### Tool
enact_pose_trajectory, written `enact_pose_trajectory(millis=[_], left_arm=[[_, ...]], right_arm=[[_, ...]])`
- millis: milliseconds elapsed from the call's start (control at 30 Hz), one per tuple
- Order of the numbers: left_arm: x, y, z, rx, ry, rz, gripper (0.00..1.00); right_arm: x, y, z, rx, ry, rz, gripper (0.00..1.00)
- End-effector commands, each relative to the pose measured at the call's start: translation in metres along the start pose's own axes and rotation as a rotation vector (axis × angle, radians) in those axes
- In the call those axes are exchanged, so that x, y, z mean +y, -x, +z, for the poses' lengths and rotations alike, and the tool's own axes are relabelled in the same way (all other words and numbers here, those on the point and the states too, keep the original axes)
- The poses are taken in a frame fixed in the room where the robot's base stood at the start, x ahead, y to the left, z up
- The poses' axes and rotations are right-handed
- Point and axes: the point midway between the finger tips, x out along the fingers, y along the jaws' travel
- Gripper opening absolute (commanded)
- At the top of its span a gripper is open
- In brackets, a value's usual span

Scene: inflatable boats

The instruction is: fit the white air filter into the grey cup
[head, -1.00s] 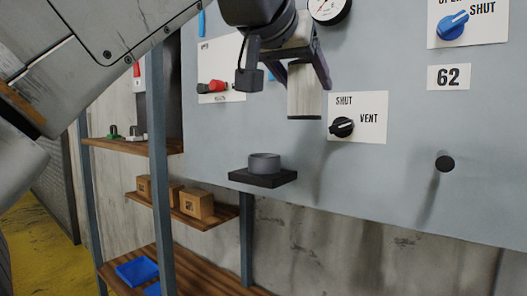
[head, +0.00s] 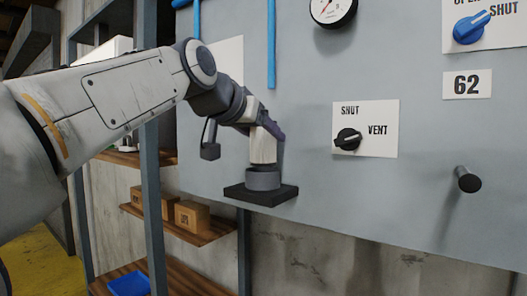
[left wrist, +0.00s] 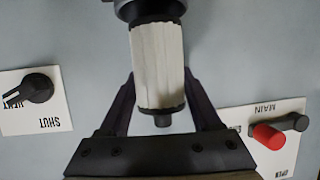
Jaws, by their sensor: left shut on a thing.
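The white air filter (head: 263,148) is upright, held by my left gripper (head: 266,132) near its upper end. The grey cup (head: 263,179) is directly under it, on a black bracket (head: 279,196) on the panel. The filter's lower end meets the cup's mouth and its dark end cap is hidden there; I cannot tell how deep it sits. In the left wrist view the pleated filter (left wrist: 158,65) stands between the fingers of my left gripper (left wrist: 160,84), with the dark cup (left wrist: 150,9) at its far end. My right gripper is not in view.
A black SHUT/VENT knob (head: 348,139) is right of the cup, and a dark peg (head: 467,180) is farther right. A blue pipe (head: 271,45) runs above. Shelves with brown boxes (head: 191,217) are below left. A red handle (left wrist: 268,136) shows in the left wrist view.

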Motion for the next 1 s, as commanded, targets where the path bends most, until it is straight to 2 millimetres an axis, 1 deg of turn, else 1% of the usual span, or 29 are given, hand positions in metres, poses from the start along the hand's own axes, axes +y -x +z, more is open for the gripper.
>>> enact_pose_trajectory(millis=[167, 200, 300, 400, 567, 600, 633, 667, 1000], left_arm=[[0.001, -0.008, 0.021, -0.004, 0.001, 0.002, 0.08], [0.001, -0.01, 0.025, -0.006, 0.0, 0.002, 0.0], [0.001, -0.015, 0.035, -0.011, 0.001, 0.003, 0.0], [0.002, -0.018, 0.04, -0.016, 0.001, 0.004, 0.0], [0.002, -0.019, 0.041, -0.017, 0.001, 0.004, 0.0], [0.002, -0.019, 0.042, -0.019, 0.001, 0.005, 0.76], [0.002, -0.019, 0.042, -0.018, 0.001, 0.004, 0.88], [0.002, -0.019, 0.041, -0.017, 0.001, 0.004, 0.95], [0.001, -0.014, 0.037, -0.004, 0.0, 0.002, 0.95]], right_arm=[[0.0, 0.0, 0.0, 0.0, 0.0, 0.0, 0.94], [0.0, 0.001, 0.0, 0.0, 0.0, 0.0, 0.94], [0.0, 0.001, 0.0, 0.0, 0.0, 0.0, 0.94], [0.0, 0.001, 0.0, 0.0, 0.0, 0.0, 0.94], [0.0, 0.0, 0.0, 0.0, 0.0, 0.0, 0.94], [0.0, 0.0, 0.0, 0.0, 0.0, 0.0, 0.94], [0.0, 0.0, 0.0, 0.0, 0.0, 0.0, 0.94], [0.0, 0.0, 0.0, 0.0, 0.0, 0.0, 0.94], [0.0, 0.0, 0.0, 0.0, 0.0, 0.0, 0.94]])
